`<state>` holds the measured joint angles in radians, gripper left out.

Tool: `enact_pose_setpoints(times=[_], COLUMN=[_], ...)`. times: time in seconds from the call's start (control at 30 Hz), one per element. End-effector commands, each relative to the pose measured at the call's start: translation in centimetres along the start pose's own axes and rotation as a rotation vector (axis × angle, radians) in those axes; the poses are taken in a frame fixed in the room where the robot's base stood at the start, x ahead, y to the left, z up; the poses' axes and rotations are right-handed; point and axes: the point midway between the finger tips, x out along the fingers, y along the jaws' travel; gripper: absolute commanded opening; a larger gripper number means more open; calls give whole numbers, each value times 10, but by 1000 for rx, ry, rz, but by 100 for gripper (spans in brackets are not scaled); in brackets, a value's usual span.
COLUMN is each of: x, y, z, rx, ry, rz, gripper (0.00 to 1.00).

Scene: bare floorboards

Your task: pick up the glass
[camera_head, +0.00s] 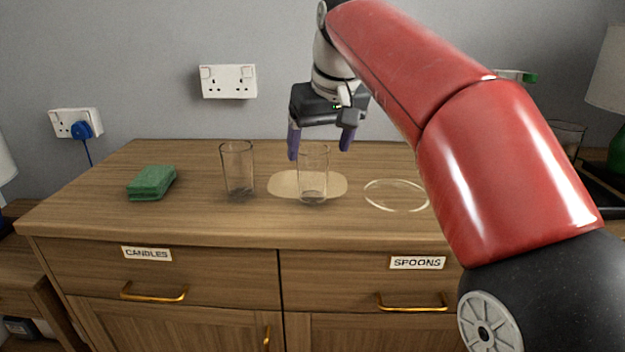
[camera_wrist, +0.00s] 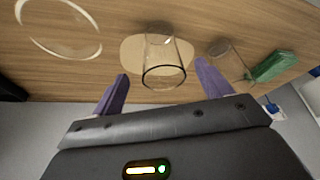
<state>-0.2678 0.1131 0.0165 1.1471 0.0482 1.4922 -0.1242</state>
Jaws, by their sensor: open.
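Two clear glasses stand upright on the wooden cabinet top (camera_head: 90,214). One glass (camera_head: 313,178) stands on a pale oval mat (camera_head: 280,186); the other glass (camera_head: 237,172) stands to its left on bare wood. My gripper (camera_head: 319,152) is open, its purple fingers pointing down just behind and above the glass on the mat. In the wrist view that glass (camera_wrist: 165,62) lies ahead between the two spread fingers, and nothing is gripped. The other glass also shows in the wrist view (camera_wrist: 228,58), beyond one finger.
A green sponge (camera_head: 152,183) lies at the left of the top. A clear round plate or ring (camera_head: 397,196) lies right of the mat. My arm covers the right end. Drawers labelled CANDLES (camera_head: 147,254) and SPOONS (camera_head: 417,263) are shut. Wall sockets (camera_head: 229,82) are behind.

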Motion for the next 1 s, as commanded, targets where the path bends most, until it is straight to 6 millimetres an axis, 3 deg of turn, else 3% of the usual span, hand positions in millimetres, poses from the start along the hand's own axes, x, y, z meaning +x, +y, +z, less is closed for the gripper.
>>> enact_pose_setpoints(times=[0.6,0.9,1.0], x=[73,78,77], y=[-2,-2,-2], z=[-7,-8,-8], rx=[-5,-4,-4], ry=[-2,0,0], rz=[-2,-2,-1], gripper=[77,77,66])
